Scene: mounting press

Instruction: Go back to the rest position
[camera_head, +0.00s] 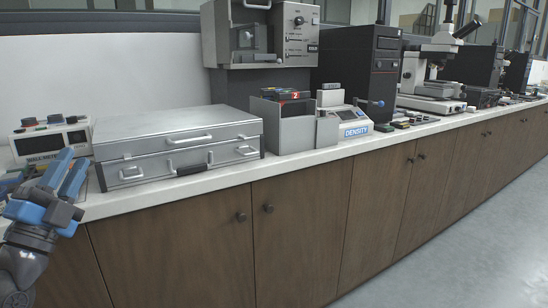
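My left gripper (68,172) is at the lower left, in front of the counter's left end. Its two blue fingers point up and stand apart, with a gap between them and nothing seen in it. The fingers partly cover the counter edge and the lower part of a cream device (50,141) behind them. My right gripper is not in view.
A white counter (300,162) over brown cabinets runs to the far right. A silver case (178,140), a grey bin (290,133), a density device (350,122), a black computer tower (383,70) and a microscope (432,75) stand on it. Grey floor (470,255) is clear.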

